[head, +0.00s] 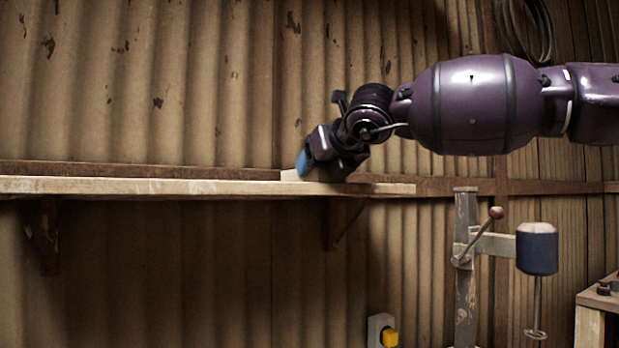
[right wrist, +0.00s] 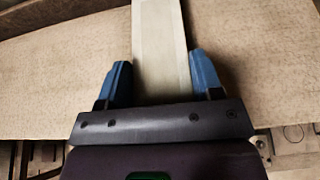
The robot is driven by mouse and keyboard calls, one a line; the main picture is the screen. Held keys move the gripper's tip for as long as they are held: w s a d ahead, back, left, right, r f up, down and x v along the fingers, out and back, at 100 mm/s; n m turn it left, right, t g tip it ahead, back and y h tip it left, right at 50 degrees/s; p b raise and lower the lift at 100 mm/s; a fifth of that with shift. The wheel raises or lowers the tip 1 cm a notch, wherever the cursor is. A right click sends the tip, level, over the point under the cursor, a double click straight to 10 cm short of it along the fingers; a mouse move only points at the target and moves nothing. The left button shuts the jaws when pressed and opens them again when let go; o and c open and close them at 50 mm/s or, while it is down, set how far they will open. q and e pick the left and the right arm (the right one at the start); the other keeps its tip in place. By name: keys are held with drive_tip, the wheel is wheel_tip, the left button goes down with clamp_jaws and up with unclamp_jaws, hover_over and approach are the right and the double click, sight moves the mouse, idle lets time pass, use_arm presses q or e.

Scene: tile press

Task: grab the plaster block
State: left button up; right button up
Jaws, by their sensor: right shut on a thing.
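The plaster block (right wrist: 160,50) is a pale, long bar lying on the wooden shelf. In the right wrist view it runs away from me between the two blue fingers of my right gripper (right wrist: 160,84). The fingers stand at its two sides, shut on it. In the head view my right gripper (head: 308,163) is down at the shelf top, and only a small pale end of the block (head: 289,175) shows beside the blue finger. The rest of the block is hidden there by the gripper. My left gripper is not in view.
The wooden shelf (head: 150,187) is fixed to a corrugated wall on brackets, and its left part looks clear. A press with a lever and a dark cylindrical head (head: 537,250) stands below right. A yellow button (head: 389,338) is low down. A bench corner (head: 600,300) is at far right.

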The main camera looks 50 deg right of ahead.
drive_tip(key=shift+c, duration=1.4)
wheel_tip(320, 180, up, 20)
drive_tip(key=shift+p, duration=0.4)
